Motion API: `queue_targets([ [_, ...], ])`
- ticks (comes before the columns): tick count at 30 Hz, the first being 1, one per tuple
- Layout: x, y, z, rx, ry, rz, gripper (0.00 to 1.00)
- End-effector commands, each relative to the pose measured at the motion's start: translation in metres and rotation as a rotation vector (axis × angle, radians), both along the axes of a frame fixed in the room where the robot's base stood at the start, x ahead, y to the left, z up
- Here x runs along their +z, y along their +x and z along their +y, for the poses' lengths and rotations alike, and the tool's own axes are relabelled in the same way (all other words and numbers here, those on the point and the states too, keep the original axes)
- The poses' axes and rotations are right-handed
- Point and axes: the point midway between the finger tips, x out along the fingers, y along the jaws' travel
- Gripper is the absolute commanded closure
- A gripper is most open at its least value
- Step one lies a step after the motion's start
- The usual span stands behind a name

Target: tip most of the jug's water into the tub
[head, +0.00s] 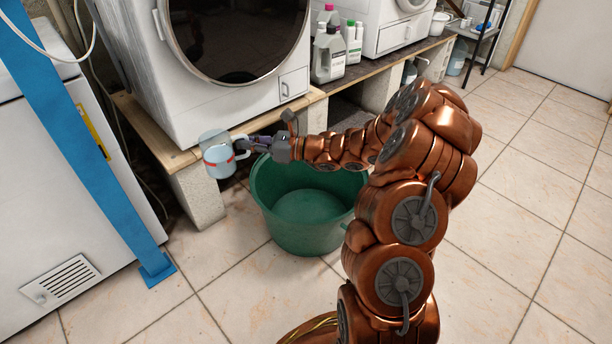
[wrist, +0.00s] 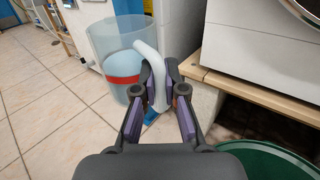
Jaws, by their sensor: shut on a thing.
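The jug (head: 219,158) is clear with a white handle and a red band, and pale blue water shows inside. In the head view it is held up beside the plank edge, left of the tub. My gripper (head: 256,145) is shut on its handle. The wrist view shows the jug (wrist: 122,62) ahead, roughly upright, with the fingers of my gripper (wrist: 160,95) around the white handle. The green tub (head: 305,205) stands on the floor below my forearm, and its rim also shows at the lower right of the wrist view (wrist: 270,160). No water shows in the tub.
A washing machine (head: 210,95) stands on a plank (head: 170,140) over concrete blocks (head: 197,195) behind the tub. Bottles (head: 328,52) stand farther along the plank. A white appliance with a blue strap (head: 95,150) is at left. Tiled floor is free at right.

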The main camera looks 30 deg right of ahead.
Motion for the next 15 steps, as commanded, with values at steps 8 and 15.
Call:
queue_targets([
  [8,-0.045,0.008,-0.04,-0.081,0.012,0.004,1.0],
  [15,-0.084,0.009,-0.072,-0.149,0.016,0.006,1.0],
])
